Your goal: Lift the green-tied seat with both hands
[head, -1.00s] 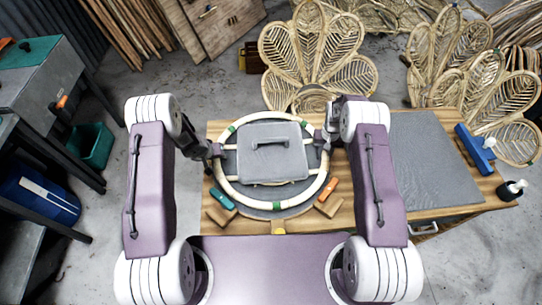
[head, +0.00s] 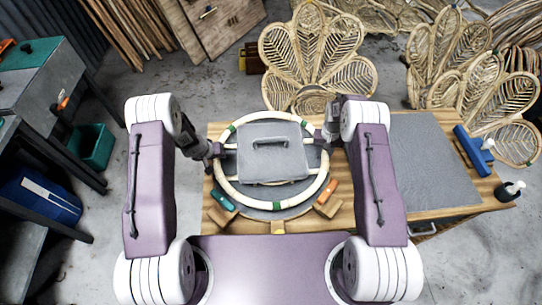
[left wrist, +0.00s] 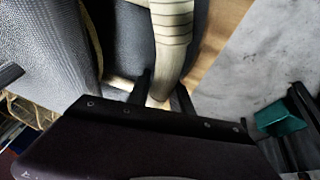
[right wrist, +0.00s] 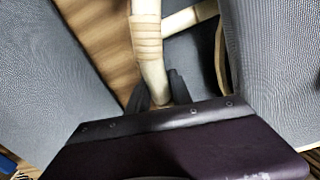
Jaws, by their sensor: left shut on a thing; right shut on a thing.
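The seat is a round pale rattan ring (head: 229,193) with green ties and cross bars, in the middle of the head view. A grey panel with a dark handle (head: 270,143) sits within the ring. My left gripper (head: 216,151) is shut on the ring's left side; the left wrist view shows its fingers around the wrapped cane (left wrist: 160,92). My right gripper (head: 323,138) is shut on the ring's right side; the right wrist view shows cane (right wrist: 153,75) between its fingers. I cannot tell how far the ring is above the table.
The wooden table (head: 352,219) carries a green-handled tool (head: 222,199), an orange-handled tool (head: 331,190), wooden blocks, a grey mat (head: 430,160), a blue tool (head: 472,148) and a dark bottle (head: 509,191). Petal-shaped rattan chair backs (head: 315,50) stand behind. A green bin (head: 91,147) stands left.

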